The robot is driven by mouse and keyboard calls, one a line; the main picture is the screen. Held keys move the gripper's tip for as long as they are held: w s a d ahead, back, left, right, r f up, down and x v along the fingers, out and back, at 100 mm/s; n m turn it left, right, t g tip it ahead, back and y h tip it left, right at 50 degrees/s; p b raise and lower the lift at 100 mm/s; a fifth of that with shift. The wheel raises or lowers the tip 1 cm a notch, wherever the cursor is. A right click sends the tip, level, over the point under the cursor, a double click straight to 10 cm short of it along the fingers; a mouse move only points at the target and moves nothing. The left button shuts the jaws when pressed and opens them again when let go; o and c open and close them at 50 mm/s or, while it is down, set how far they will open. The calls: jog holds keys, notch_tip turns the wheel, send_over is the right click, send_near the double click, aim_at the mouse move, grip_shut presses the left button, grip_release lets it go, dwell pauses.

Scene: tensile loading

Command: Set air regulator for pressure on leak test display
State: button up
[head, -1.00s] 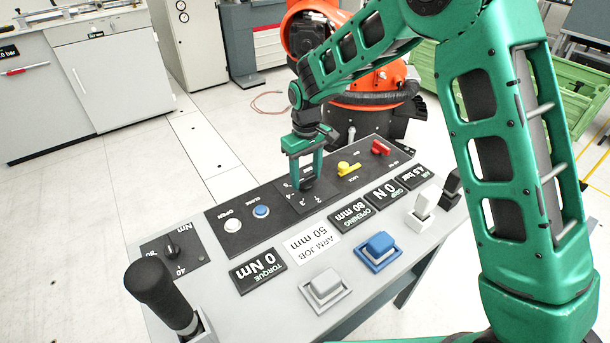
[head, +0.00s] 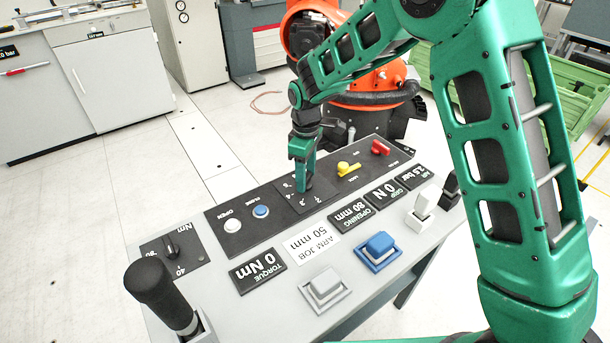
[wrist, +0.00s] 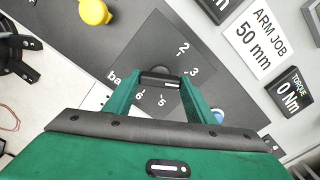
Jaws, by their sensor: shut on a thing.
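My gripper (head: 304,184) points down at the control desk and is shut on the black air regulator knob (wrist: 160,76). In the wrist view its two green fingers (wrist: 157,98) stand on either side of the knob, over a dial plate marked in bar, with 2, 3, 5 and 6 legible. The air display (head: 427,172) on the desk shows upside down and seems to read 2.5 bar. A black display (head: 9,52) at the far left edge ends in ".0 bar"; its first digit is cut off, and I cannot tell if it is the leak test display.
The desk also has a yellow handle (head: 348,169), a red handle (head: 380,147), white and blue buttons, a torque knob (head: 171,248) and a black joystick (head: 160,293). An orange robot (head: 365,85) stands behind. Open floor lies left of the desk.

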dwell(0.3)
jog(key=o, duration=1)
jog(key=shift+o, duration=0.2)
jog(key=shift+r, duration=0.1)
notch_tip(320, 180, up, 11)
jog(key=shift+f, duration=0.2)
